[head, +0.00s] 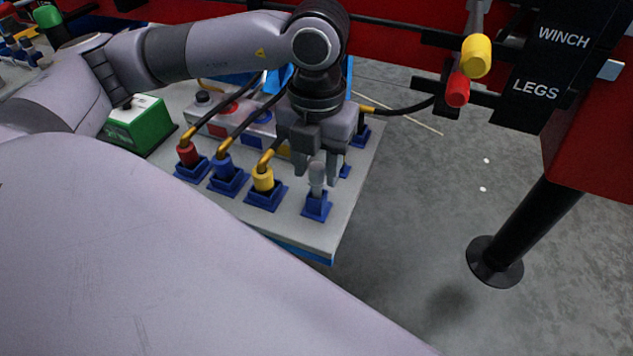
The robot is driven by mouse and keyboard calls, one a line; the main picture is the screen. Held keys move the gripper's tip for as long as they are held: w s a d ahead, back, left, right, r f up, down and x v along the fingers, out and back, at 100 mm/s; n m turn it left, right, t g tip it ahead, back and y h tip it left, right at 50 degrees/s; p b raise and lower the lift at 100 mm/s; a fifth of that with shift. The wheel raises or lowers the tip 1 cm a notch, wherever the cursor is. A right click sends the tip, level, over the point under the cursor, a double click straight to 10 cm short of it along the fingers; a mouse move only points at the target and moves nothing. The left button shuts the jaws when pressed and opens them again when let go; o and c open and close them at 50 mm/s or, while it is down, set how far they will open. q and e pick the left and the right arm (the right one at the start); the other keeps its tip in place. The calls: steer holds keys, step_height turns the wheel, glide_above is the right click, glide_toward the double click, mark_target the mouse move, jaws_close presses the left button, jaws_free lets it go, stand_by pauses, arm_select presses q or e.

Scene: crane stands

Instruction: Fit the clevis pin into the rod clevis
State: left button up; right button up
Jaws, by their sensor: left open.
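My left gripper (317,172) points down over the front right corner of the grey-topped table. Its fingers are apart, on either side of a light grey upright peg. This grey peg (317,178) stands in a blue holder (317,207) and may be the clevis pin; I cannot tell for sure. I cannot tell whether the fingers touch it. I cannot make out the rod clevis. My right gripper is not in view.
Red (187,154), blue (223,166) and yellow (263,179) hose plugs stand in blue holders left of the gripper. A green box (140,125) is further left. WINCH and LEGS levers, the yellow (476,56) and red (457,90) knobs, stick out at right. A black stand leg (527,228) meets the floor.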

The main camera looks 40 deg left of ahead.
arm_select(q)
jaws_close()
steer(key=shift+r, duration=0.1)
steer(key=shift+r+p, duration=2.3)
steer(key=shift+r, duration=1.2)
